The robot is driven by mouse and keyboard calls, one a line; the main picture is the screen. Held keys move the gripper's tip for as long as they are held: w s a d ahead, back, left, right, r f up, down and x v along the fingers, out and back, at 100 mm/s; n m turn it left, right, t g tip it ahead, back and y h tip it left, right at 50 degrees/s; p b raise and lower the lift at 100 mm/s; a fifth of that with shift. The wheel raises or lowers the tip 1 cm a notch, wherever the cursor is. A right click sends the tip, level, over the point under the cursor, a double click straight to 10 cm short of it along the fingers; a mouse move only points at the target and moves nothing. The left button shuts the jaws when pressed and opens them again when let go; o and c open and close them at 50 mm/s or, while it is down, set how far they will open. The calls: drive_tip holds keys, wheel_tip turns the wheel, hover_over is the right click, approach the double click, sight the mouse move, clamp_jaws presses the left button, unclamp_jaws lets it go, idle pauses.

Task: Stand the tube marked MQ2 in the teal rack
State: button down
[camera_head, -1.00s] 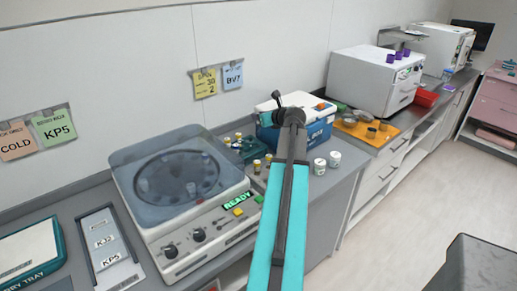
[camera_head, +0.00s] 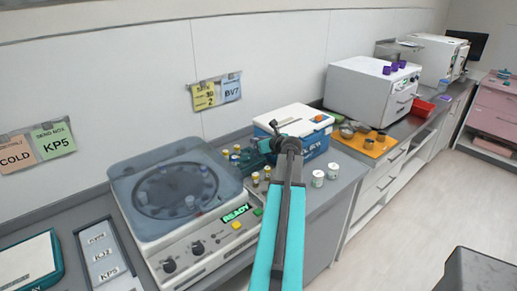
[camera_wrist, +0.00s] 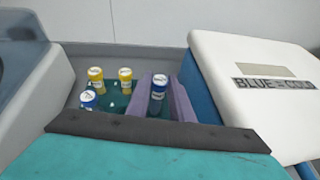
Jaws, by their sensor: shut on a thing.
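My gripper (camera_wrist: 162,84) is shut on a blue-capped tube (camera_wrist: 158,97), held upright between its two purple-grey fingers in the wrist view. The print on its cap is too small to read. The teal rack (camera_wrist: 112,102) lies below and beside it, and holds two yellow-capped tubes (camera_wrist: 95,76) and another blue-capped tube (camera_wrist: 88,99). The held tube is at the rack's right side; whether its lower end is in a hole or above it is hidden. In the head view the rack (camera_head: 256,161) shows left of my gripper, partly covered.
A white-lidded blue cooler (camera_head: 312,136) stands close to the right of my gripper. The centrifuge (camera_head: 185,215) stands left of the rack. Small yellow-capped vials (camera_head: 255,178) and two white jars (camera_head: 318,178) stand in front on the counter.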

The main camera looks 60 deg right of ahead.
drive_tip(key=shift+f, duration=0.15)
drive_tip(key=shift+f+p, duration=0.35)
drive_tip(key=shift+f, duration=1.35)
drive_tip(key=shift+f, duration=0.2)
drive_tip(key=c, duration=1.6)
unclamp_jaws()
drive_tip(key=shift+o, duration=0.2)
drive_tip(key=shift+s+r, duration=0.1)
drive_tip(key=shift+r, duration=0.15)
drive_tip(key=b+v, duration=0.2)
drive_tip(key=v, duration=0.9)
drive_tip(key=shift+s+a+r, duration=0.25)
drive_tip(key=shift+s, duration=0.05)
